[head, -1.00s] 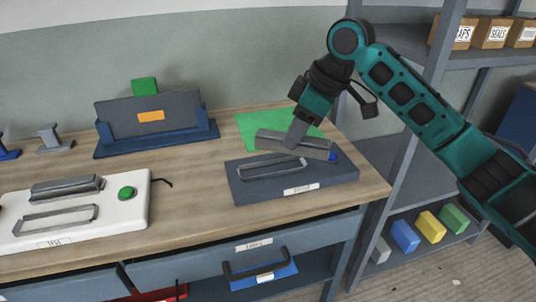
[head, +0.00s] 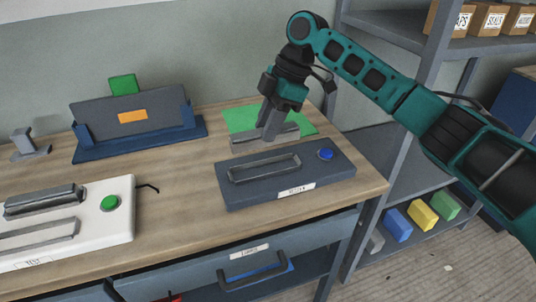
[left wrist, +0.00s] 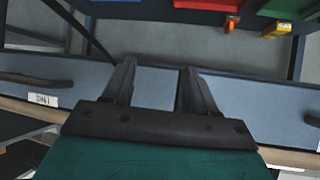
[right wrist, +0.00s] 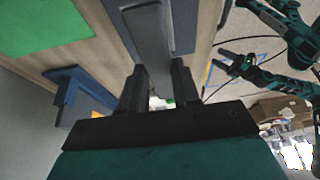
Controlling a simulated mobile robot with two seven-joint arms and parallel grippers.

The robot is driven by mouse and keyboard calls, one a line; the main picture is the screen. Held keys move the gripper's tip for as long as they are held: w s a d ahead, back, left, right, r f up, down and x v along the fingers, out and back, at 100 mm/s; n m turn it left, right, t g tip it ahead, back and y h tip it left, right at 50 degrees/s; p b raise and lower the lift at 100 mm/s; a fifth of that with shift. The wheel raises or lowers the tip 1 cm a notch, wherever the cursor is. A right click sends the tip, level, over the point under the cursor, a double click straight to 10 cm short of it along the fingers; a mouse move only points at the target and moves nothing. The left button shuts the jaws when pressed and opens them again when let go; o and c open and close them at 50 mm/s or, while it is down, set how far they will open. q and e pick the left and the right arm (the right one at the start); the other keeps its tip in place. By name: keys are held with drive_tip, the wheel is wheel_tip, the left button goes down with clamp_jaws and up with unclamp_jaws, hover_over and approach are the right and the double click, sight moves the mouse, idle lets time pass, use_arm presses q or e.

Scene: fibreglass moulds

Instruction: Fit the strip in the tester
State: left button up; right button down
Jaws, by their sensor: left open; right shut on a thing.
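My right gripper (head: 268,136) is shut on a grey strip (head: 287,131), a long flat bar held level behind the dark block. The strip shows between the fingers in the right wrist view (right wrist: 151,45). The dark blue-grey block (head: 338,171) has a blue button (head: 326,154) and an empty-looking slot frame (head: 264,168). A white device (head: 118,228) with a green button (head: 110,203) stands at the left; its label looks like TEST. It has a grey clamp bar (head: 45,201) and a slot frame. My left gripper (left wrist: 157,75) is open and empty, by the drawer fronts.
A green mat (head: 240,117) lies behind the strip. A blue stand (head: 140,146) with a dark panel is at the back left, beside a grey bracket (head: 28,146). A shelf rack (head: 385,150) stands at the right. Bare wood lies between the white device and dark block.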

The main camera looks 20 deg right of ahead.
sight(289, 125)
wheel_tip(289, 125, down, 8)
idle(0.5)
drive_tip(key=c, duration=0.8)
unclamp_jaws()
drive_tip(key=v, duration=1.2)
drive_tip(key=shift+r, duration=0.1)
